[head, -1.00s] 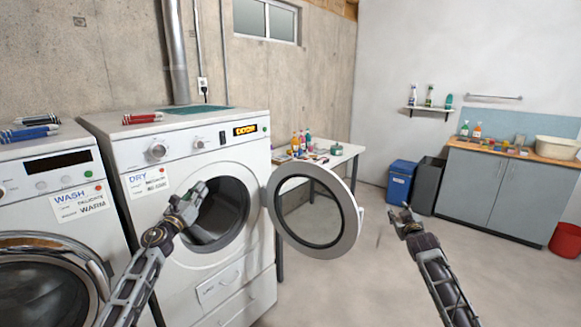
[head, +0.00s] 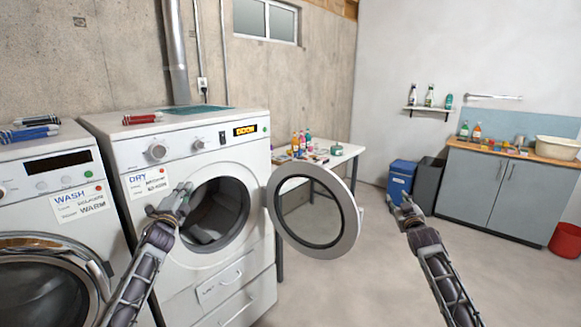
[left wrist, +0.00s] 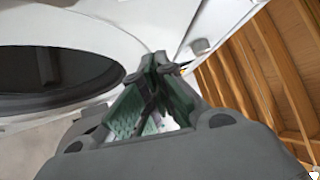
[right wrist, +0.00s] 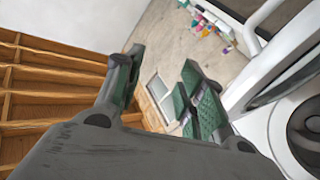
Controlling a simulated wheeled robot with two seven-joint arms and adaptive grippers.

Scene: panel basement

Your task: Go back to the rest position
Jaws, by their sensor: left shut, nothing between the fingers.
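My left gripper (head: 184,190) is in front of the dryer (head: 130,150), just left of its open drum mouth (head: 215,215). In the left wrist view its fingertips (left wrist: 158,65) meet, with nothing between them. My right gripper (head: 400,206) is over open floor, right of the dryer door. In the right wrist view its fingers (right wrist: 160,85) are spread apart and empty. The dryer door (head: 277,205) stands swung open to the right. Grey cloth-like shapes show inside the drum, too dark to name.
The washer (head: 50,180) stands left of the dryer. A small table (head: 345,152) with bottles is behind the door. A blue bin (head: 400,178), a dark bin (head: 427,180) and a grey cabinet (head: 490,190) line the far wall. The floor (head: 370,285) between my arms is clear.

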